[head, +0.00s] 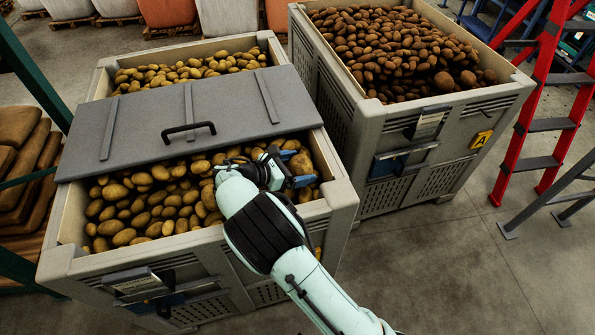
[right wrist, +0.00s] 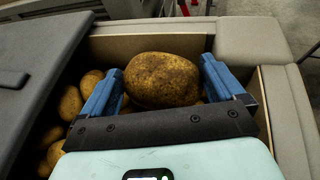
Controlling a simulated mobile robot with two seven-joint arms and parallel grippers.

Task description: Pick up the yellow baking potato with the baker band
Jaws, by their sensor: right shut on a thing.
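My right gripper (head: 298,168) reaches into the right part of the near crate (head: 340,195), below the grey lid. Its blue fingers are shut on a large yellow-brown potato (right wrist: 162,80), one on each side in the right wrist view. The potato has dark specks; no band shows on its visible face. In the head view the same potato (head: 301,162) is partly hidden by the gripper. Several other yellow potatoes (head: 135,215) fill the crate around it. My left gripper is not in view.
The grey lid (head: 235,105) with a black handle (head: 188,131) covers the crate's middle, close beside the gripper. A second crate (head: 375,120) of darker brown potatoes stands to the right. A red ladder (head: 545,95) stands farther right. Open floor (head: 450,270) lies front right.

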